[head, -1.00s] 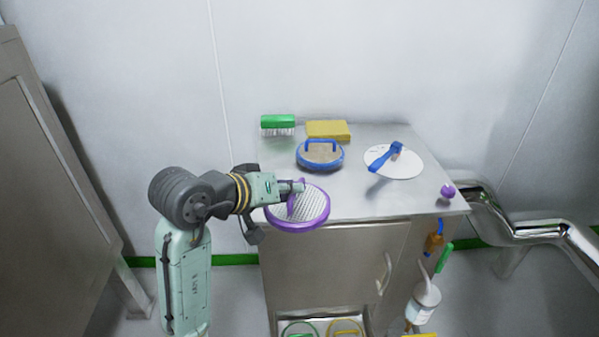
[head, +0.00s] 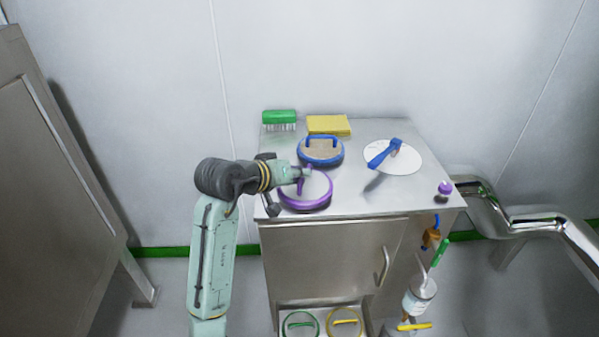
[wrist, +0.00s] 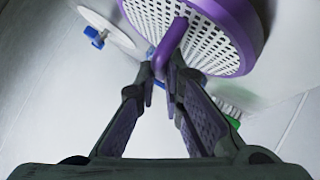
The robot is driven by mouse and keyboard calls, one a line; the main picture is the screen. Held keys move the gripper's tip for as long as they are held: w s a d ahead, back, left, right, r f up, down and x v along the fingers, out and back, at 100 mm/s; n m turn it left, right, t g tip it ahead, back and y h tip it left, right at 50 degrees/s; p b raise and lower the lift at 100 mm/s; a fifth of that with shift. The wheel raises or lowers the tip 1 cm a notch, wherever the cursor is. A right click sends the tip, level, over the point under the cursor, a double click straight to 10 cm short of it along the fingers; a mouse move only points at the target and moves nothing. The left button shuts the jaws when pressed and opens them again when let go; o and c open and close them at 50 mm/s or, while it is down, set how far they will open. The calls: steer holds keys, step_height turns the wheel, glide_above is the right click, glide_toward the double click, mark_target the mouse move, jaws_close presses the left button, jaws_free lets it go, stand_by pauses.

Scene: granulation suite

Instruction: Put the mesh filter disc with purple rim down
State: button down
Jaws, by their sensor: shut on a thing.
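The mesh filter disc with purple rim (head: 318,203) is at the front left of the steel cabinet top, just in front of a blue-rimmed disc. My gripper (head: 302,180) reaches in from the left and is shut on the disc's purple handle. In the wrist view, the fingers (wrist: 161,85) close on the purple handle (wrist: 172,45), and the white mesh and purple rim (wrist: 235,25) show beyond. The disc looks close to level in the head view. I cannot tell whether its underside touches the cabinet top.
Free surface lies at front centre. Green and yellow ringed discs sit on a lower shelf.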

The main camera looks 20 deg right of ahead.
steer(key=c, duration=1.7)
jaws_free()
steer(key=b+v, duration=0.2)
steer(key=v, duration=1)
